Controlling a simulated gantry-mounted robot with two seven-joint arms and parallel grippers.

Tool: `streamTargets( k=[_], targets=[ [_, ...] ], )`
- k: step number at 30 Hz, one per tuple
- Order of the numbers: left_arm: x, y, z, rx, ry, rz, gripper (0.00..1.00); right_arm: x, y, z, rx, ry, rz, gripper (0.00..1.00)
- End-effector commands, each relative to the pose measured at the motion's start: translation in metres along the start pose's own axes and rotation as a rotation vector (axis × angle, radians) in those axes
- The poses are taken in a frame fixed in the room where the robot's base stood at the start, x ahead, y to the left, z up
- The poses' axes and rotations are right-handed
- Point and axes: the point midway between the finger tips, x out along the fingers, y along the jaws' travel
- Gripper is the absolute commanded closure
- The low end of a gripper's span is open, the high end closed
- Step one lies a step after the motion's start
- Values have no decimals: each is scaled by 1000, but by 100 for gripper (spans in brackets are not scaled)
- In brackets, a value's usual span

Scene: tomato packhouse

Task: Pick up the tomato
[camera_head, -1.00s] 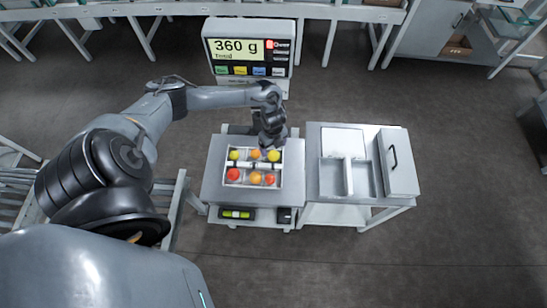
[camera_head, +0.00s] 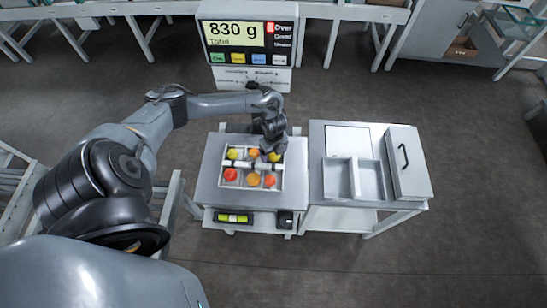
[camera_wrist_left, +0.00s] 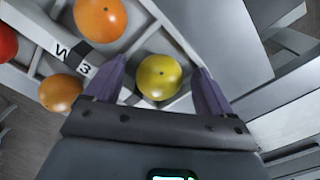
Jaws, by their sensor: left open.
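A yellow tomato (camera_wrist_left: 159,77) sits in a corner compartment of the white tray (camera_wrist_left: 150,47). In the wrist view it lies between the two purple fingers of my left gripper (camera_wrist_left: 158,88), which is open around it. In the head view my left gripper (camera_head: 271,148) is over the back right compartment and partly hides the yellow tomato (camera_head: 274,157). Several other tomatoes sit in the tray, such as a red one (camera_head: 230,174), an orange one (camera_head: 253,179) and another yellow one (camera_head: 232,154). My right gripper is not in view.
The tray is on a metal cart with a scale display (camera_head: 250,35) reading 830 g behind it.

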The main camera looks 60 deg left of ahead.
Motion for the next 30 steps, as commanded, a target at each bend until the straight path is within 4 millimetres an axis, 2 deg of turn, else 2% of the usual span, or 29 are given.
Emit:
streamTargets(
  k=[1,9,18,30],
  targets=[
    [4,-1,0,0,0,-2,16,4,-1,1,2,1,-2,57],
    [3,-1,-1,0,1,-1,18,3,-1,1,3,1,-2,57],
    [3,-1,-1,0,1,-2,61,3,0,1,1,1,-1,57],
    [0,-1,-1,0,1,-3,61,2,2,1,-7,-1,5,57]
  ],
)
